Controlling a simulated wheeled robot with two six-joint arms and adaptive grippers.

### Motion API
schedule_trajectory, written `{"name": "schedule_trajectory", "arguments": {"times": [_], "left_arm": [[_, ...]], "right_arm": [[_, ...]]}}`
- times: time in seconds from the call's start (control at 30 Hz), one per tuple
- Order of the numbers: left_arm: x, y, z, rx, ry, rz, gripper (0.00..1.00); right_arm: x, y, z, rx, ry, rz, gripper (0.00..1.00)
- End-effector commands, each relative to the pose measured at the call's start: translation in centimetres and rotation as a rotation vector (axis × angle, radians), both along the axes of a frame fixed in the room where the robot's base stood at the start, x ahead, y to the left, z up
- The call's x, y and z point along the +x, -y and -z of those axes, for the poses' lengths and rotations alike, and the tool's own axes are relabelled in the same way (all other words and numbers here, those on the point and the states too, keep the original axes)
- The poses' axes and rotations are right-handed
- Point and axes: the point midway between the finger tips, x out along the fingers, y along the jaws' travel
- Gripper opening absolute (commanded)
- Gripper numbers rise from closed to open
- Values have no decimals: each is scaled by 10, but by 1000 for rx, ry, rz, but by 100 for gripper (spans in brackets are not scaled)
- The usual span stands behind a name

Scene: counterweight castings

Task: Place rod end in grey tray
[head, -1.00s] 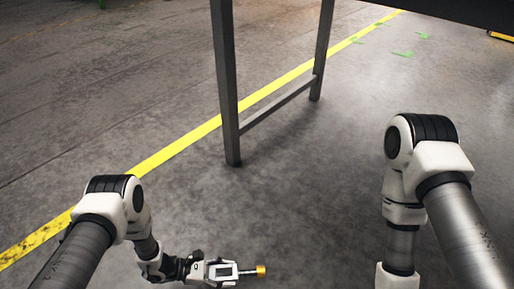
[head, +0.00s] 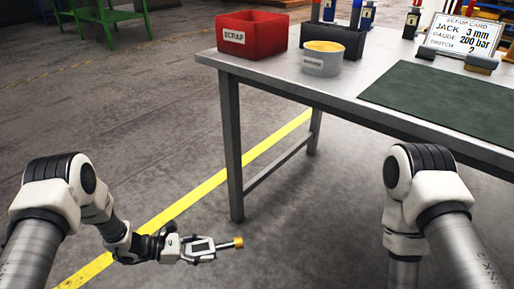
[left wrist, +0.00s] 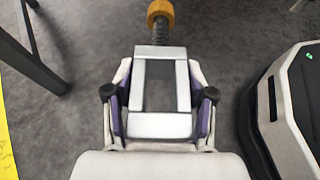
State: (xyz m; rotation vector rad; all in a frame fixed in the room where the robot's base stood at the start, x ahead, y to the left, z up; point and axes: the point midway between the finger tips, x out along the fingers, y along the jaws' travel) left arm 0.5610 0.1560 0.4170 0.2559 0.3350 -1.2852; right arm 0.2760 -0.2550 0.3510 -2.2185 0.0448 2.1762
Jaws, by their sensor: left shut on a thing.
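My left gripper (head: 214,246) is low in front of the bench, held above the floor. It is shut on the rod end (head: 238,242), whose brass-coloured end sticks out to the right past the fingertips. In the left wrist view my left gripper (left wrist: 160,54) grips the dark threaded shank, and the rod end's orange-gold ring (left wrist: 160,11) points away, cut by the top edge. The part between the fingers is hidden. My right gripper is out of view; only its arm shows at the right. I cannot make out a grey tray in these frames.
The bench (head: 300,90) has a red scrap bin (head: 252,36), a grey grease tub (head: 322,66), a dark tool holder (head: 345,38), a set-up card (head: 463,37) and a dark green mat (head: 450,101). Its front-left leg (head: 233,150) stands near my left gripper.

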Motion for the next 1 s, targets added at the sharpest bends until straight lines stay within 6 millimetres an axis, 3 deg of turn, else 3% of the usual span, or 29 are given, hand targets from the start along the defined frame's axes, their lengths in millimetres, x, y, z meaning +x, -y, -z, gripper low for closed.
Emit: {"name": "schedule_trajectory", "arguments": {"times": [0.03, 0.1, 0.37, 0.5, 0.6, 0.7, 0.87, 0.9, 1.0], "left_arm": [[5, -6, -55, -3, 4, -24, 0], [9, -15, -97, -3, 3, -55, 0], [13, -40, -250, -5, 3, -176, 0], [7, -50, -328, -5, 2, -239, 0], [-2, -55, -375, -5, -1, -280, 0], [-13, -56, -411, -5, -2, -315, 0], [-37, -54, -451, -5, -5, -356, 0], [-47, -52, -453, -5, -7, -365, 0], [-70, -46, -435, -2, -9, -371, 0]], "right_arm": [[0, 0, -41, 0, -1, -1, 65], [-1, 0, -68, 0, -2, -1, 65], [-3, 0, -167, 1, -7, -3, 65], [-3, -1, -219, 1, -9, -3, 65], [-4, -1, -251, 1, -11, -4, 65], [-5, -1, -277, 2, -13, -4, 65], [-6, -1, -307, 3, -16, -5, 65], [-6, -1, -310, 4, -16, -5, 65], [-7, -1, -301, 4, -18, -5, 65]]}}
